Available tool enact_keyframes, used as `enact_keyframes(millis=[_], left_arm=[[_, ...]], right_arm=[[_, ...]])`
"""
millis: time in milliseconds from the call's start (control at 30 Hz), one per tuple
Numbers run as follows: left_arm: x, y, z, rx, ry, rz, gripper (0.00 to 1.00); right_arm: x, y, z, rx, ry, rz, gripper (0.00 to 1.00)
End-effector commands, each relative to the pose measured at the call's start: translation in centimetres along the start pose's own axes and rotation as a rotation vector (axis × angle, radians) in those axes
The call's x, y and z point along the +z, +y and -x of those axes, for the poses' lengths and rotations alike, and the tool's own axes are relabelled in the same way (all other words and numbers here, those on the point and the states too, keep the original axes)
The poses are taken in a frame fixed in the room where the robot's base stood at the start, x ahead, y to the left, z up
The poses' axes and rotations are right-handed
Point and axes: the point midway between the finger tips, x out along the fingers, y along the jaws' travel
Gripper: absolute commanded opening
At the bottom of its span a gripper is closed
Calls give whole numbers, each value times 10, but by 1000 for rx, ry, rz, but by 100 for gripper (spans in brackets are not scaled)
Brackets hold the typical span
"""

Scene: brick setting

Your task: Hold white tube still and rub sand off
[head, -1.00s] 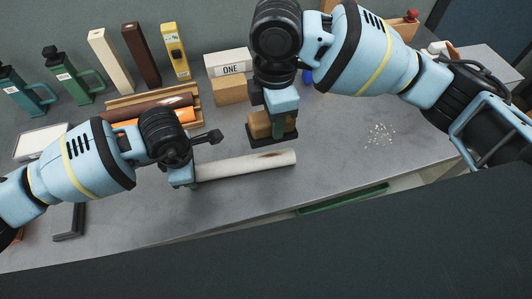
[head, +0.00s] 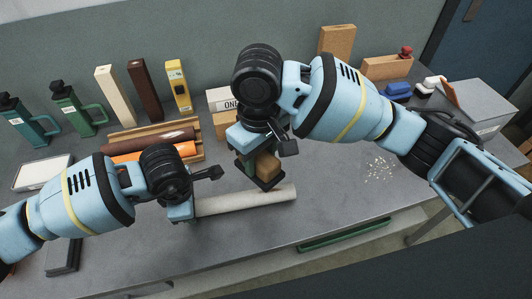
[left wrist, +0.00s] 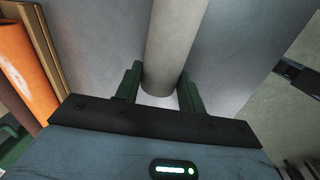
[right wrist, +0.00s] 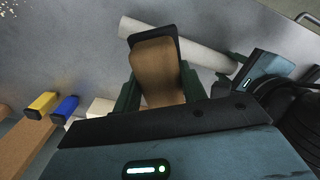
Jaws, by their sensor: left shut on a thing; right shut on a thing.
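The pale white tube (head: 246,201) lies sideways over the front part of the grey table. My left gripper (head: 181,208) is shut around its left end; the left wrist view shows the tube (left wrist: 170,45) between the two fingers. My right gripper (head: 252,150) is shut on a tan block with a dark base (head: 267,168). The block is turned at an angle at the tube's far side, near its right end. In the right wrist view the block (right wrist: 157,72) overlaps the tube (right wrist: 195,45); I cannot tell whether they touch. No brown patch shows on the visible tube.
Pale crumbs (head: 379,168) are scattered on the table at right. A wooden rack (head: 190,155) with brown and orange rolls stands behind my left arm. Bottles and upright bars line the back left. A grey box (head: 483,105) is at the far right.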

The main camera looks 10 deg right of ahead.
Motion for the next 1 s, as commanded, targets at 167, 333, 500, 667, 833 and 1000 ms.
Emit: enact_keyframes(millis=[167,333,500,667,833,1000], left_arm=[[0,0,1,1,-1,0,8],[0,0,1,1,-1,0,8],[0,0,1,1,-1,0,8],[0,0,1,1,-1,0,8],[0,0,1,1,-1,0,8],[0,0,1,1,-1,0,8]], right_arm=[[-4,-6,-1,-3,0,-259,24],[-6,-9,-2,-2,0,-424,24],[-6,-10,-2,-2,-1,-494,24],[-6,-10,-2,-2,-1,-501,24],[-6,-10,-7,-2,-2,-500,24],[-6,-10,-19,-2,-2,-499,24]])
